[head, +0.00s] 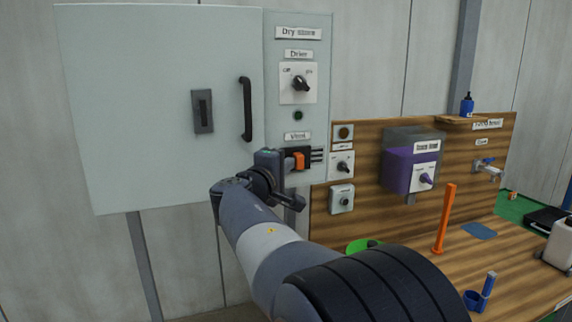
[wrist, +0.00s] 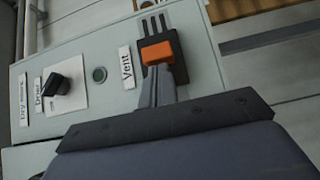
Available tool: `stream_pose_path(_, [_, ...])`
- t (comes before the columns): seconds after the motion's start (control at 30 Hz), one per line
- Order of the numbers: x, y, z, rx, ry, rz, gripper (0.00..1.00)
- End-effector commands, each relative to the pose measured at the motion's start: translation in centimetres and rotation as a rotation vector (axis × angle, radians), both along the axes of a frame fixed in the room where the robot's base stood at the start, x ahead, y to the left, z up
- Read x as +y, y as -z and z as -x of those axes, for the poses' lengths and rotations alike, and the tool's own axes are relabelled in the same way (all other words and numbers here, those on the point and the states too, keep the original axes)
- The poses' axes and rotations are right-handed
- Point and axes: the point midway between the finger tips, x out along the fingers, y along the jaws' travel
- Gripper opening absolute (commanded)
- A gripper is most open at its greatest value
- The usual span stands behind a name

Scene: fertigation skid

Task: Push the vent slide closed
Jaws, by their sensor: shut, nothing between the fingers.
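The vent slide is an orange knob (head: 297,160) on a dark track, below the Vent label (head: 298,135) on the grey cabinet's control strip. Dark slots (head: 317,155) show to the right of the knob in the head view. In the wrist view the orange knob (wrist: 158,52) sits just beyond my fingertips, with the slots (wrist: 153,24) past it. My gripper (head: 281,160) is shut and empty, at the knob's left side in the head view. In the wrist view my shut fingers (wrist: 156,78) reach the knob's near side; they look touching or very close.
The cabinet door has a black handle (head: 246,109) and a grey latch (head: 203,111). A Drier knob (head: 300,84) sits above the vent. To the right, a wooden panel (head: 370,140) carries switches and a purple dosing box (head: 398,171). An orange post (head: 445,218) stands on the bench.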

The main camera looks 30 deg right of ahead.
Motion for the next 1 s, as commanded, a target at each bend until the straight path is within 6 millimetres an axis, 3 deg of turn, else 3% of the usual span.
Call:
stream_pose_path(0.27, [-0.3, 0.1, 0.1, 0.000, 0.002, 0.000, 0.00])
stream_pose_path(0.6, [-3.9, 0.1, 1.1, -0.001, 0.003, -0.001, 0.00])
stream_pose_path(1.0, [-4.1, -0.1, 1.2, -0.001, 0.006, 0.002, 0.00])
